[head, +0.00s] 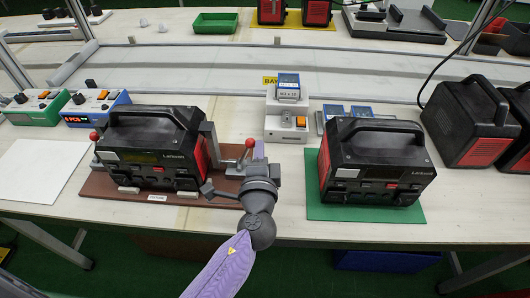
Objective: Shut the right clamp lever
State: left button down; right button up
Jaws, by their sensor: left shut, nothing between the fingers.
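A black power station (150,150) with red side panels sits on a brown fixture board (105,188). The right clamp lever (249,145), with a red ball knob, stands about upright at the board's right side. The left clamp lever (94,137), also red-knobbed, is at the board's left edge. My left gripper (258,158) is shut and empty, right beside the right lever's knob. I cannot tell whether it touches the lever. My wrist hides the board's right end and part of the clamp's base. My right gripper is not in view.
A second power station (375,165) stands on a green mat (320,208) to the right. A white device (286,115) is behind the gripper. More power stations (468,120) are at far right. A white sheet (40,168) lies at left.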

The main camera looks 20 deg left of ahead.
pick_arm(q)
jog(key=n, duration=0.1)
jog(key=a+n, duration=0.1)
jog(key=a+r, duration=0.1)
jog(key=shift+s+n, duration=0.3)
jog(key=shift+n, duration=0.1)
jog(key=a+n, duration=0.2)
jog(key=s+a+n, duration=0.1)
jog(key=a+n, duration=0.1)
jog(key=n, duration=0.1)
jog(key=shift+s+a+r+n, duration=0.15)
jog(key=shift+a+n, duration=0.1)
jog(key=shift+n, duration=0.05)
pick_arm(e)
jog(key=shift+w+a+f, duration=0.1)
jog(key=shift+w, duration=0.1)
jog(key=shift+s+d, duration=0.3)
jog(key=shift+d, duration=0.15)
